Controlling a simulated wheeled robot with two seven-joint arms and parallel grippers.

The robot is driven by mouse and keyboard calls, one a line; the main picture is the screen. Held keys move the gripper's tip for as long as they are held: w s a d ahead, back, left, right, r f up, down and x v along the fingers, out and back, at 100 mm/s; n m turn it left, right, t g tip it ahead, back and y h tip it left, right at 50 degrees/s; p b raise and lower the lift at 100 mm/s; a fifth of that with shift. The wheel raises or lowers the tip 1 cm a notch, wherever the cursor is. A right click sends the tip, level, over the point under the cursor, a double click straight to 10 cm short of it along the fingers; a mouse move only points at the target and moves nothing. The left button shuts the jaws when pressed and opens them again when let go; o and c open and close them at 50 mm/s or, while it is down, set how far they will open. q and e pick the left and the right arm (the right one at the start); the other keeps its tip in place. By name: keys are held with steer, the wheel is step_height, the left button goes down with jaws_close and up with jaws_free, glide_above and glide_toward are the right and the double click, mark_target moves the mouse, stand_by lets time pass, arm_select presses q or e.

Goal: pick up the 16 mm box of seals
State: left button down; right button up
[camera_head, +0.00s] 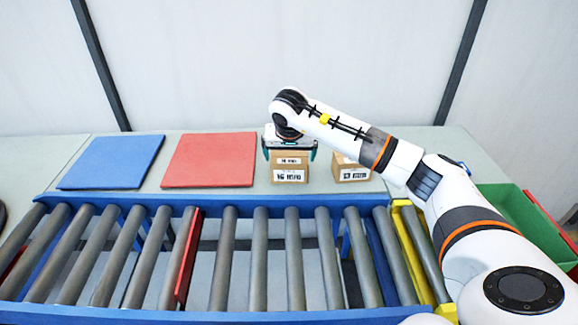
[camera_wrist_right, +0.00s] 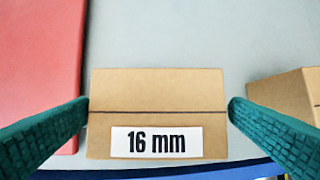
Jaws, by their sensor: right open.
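The 16 mm box (camera_head: 290,170) is a small brown carton with a white label, standing on the grey table behind the conveyor. In the right wrist view the same box (camera_wrist_right: 157,110) shows its "16 mm" label upright and readable. My right gripper (camera_head: 290,152) is at the box from above, its green fingers open. In the right wrist view one finger of the right gripper (camera_wrist_right: 157,112) is on each side of the box, close to its sides; contact cannot be told. My left gripper is not in view.
A second brown box (camera_head: 350,171) stands to the right of the 16 mm box. A red mat (camera_head: 210,160) and a blue mat (camera_head: 112,162) lie to the left. The roller conveyor (camera_head: 230,255) runs in front. A green bin (camera_head: 520,215) is at the right.

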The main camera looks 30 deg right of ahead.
mark_target(289, 156)
steer(key=x, duration=0.4)
steer(key=c, duration=1.1)
steer(key=shift+c, duration=0.3)
steer(key=shift+w+r, duration=0.1)
steer(key=shift+r, duration=0.05)
